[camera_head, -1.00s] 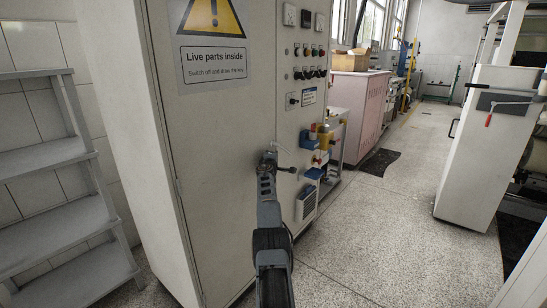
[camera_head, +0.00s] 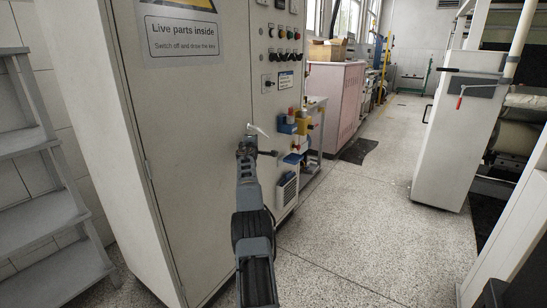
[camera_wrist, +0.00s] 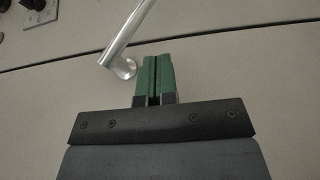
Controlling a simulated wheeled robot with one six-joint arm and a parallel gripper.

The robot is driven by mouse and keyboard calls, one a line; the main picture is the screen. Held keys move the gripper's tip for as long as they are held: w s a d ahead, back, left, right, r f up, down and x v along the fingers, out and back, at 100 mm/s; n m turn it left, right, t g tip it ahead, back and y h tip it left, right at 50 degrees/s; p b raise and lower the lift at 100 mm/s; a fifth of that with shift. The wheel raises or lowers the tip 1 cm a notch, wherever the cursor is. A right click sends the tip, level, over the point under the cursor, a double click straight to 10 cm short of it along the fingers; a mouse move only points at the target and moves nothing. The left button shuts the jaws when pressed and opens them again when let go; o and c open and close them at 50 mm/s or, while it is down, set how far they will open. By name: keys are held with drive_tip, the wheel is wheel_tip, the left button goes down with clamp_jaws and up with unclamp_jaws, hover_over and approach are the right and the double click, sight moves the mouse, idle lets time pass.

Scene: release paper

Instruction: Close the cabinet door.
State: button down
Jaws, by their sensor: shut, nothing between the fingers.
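The cabinet door (camera_head: 185,115) is a tall beige-grey panel with a yellow warning sign, at the left of the head view. It looks flush or nearly flush with the control panel beside it; a thin dark seam shows in the wrist view. A silver handle (camera_head: 258,130) sticks out near that edge, and it also shows in the wrist view (camera_wrist: 129,37). My gripper (camera_head: 246,143) is shut and empty, in front of the door close to the handle. Its green fingertips (camera_wrist: 153,60) lie just right of the handle's base; I cannot tell whether they touch the door.
Grey shelving (camera_head: 35,150) stands left of the cabinet. Control buttons and blue and yellow fittings (camera_head: 297,122) stick out right of the door. A pink cabinet (camera_head: 333,100) stands behind. A white machine panel (camera_head: 455,135) is at the right. The speckled floor (camera_head: 365,230) between is clear.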

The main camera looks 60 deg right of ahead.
drive_tip(key=s+d+b, duration=0.1)
drive_tip(key=s+b, duration=0.7)
drive_tip(key=s, duration=0.3)
drive_tip(key=shift+s, duration=0.4)
